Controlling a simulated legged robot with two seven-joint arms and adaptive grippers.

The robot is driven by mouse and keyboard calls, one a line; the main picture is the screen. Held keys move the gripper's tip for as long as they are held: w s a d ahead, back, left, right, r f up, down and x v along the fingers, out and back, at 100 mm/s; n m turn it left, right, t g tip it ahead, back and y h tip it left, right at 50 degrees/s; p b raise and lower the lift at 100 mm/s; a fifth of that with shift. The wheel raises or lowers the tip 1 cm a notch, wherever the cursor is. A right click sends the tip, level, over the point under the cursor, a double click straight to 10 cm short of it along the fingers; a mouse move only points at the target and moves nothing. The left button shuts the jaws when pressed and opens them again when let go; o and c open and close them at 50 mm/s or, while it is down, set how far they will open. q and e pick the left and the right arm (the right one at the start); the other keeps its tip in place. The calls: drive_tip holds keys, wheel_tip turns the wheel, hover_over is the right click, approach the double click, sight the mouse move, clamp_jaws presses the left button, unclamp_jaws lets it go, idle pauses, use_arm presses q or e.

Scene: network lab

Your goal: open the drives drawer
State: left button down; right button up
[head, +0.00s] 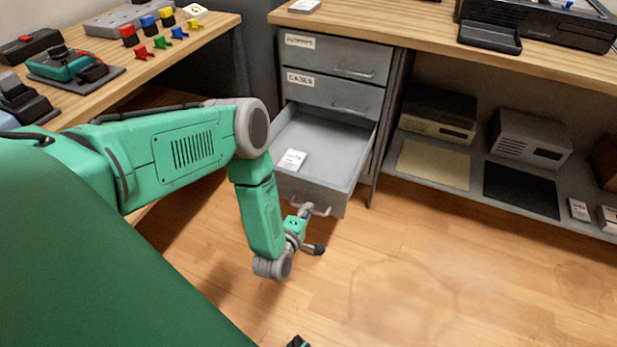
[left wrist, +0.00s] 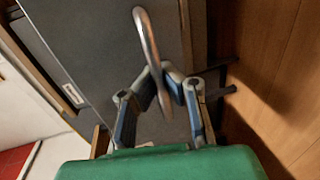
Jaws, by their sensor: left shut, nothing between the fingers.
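The lowest drawer (head: 343,170) of the grey cabinet stands pulled out, its inside showing. I cannot read a name on its front. A small white item with print (head: 291,159) lies inside. Its handle (head: 321,211) is a metal bar on the front; a curved metal handle (left wrist: 147,42) also crosses the left wrist view. My left gripper (head: 305,210) is right at this handle, partly hidden by its own wrist. In the left wrist view its fingers (left wrist: 166,75) are shut and empty beside the handle; I cannot tell whether they touch it.
A shelf (head: 470,163) with boxes and mats stands to the right. A workbench (head: 150,65) with tools and connectors is at left. The wooden floor (head: 400,260) before the drawer is clear.

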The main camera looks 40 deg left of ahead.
use_arm(q)
drive_tip(key=shift+s+d+f, duration=0.15)
drive_tip(key=shift+s+f, duration=0.05)
drive_tip(key=shift+s, duration=0.25)
use_arm(e)
drive_tip(key=shift+s+d, duration=0.1)
drive_tip(key=shift+s, duration=0.3)
use_arm(q)
drive_tip(key=c, duration=1.6)
unclamp_jaws()
drive_tip(key=shift+c, duration=0.2)
drive_tip(key=shift+w, duration=0.1)
drive_tip(key=v, duration=1.2)
